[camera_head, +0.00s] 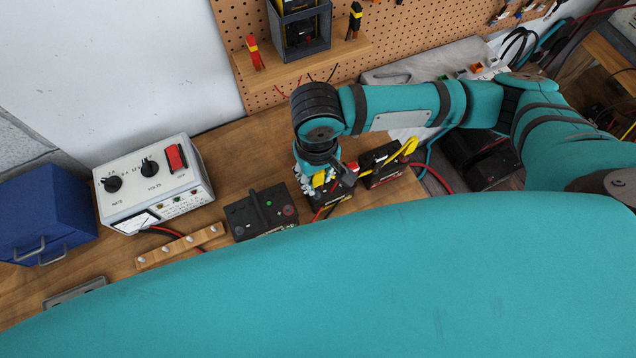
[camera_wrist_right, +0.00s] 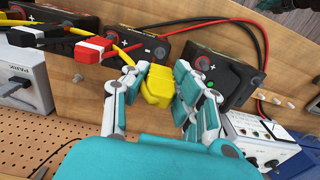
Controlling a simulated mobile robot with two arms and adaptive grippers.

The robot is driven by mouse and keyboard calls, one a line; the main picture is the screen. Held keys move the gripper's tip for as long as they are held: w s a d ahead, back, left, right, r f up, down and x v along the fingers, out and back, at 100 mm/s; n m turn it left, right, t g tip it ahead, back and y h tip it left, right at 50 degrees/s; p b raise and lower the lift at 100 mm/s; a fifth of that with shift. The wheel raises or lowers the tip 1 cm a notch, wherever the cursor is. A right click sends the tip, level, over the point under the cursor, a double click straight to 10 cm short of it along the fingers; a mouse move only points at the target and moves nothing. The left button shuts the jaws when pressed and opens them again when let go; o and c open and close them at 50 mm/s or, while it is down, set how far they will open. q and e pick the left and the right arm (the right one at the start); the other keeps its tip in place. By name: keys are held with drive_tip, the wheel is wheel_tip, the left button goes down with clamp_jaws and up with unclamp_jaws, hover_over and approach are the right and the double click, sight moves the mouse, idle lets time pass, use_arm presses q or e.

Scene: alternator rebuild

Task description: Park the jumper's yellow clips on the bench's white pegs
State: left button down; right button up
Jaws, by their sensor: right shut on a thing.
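My right gripper (camera_head: 322,188) is shut on a yellow clip (camera_wrist_right: 157,86), held between its two fingers (camera_wrist_right: 157,98) above the bench. A bit of the yellow clip (camera_head: 319,179) shows in the head view. A yellow cable (camera_head: 402,150) lies at the right battery; in the wrist view a yellow cable (camera_wrist_right: 116,38) runs from the upper left toward the held clip. The wooden strip with several white pegs (camera_head: 180,246) lies left of the gripper, in front of the charger; the pegs I can make out look empty. The jumper's other yellow clip is not clearly visible. My left gripper is out of view.
A black battery (camera_head: 258,211) with a handle stands between the gripper and the peg strip. Another battery (camera_head: 381,164) stands to the right. A white charger (camera_head: 155,183) and a blue box (camera_head: 45,213) are at the left. Red (camera_wrist_right: 92,49) and black (camera_wrist_right: 25,36) clips lie near the batteries.

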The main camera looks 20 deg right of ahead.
drive_tip(key=shift+d, duration=0.1)
idle(0.3)
drive_tip(key=w+d, duration=1.6)
drive_tip(key=w, duration=0.1)
wheel_tip(320, 180, down, 9)
drive_tip(key=b, duration=0.2)
drive_tip(key=shift+w+r+b, duration=0.15)
drive_tip(key=shift+b, duration=0.25)
drive_tip(key=shift+f, duration=0.55)
drive_tip(key=shift+f+b, duration=0.6)
drive_tip(key=shift+f, duration=0.6)
drive_tip(key=o, duration=0.9)
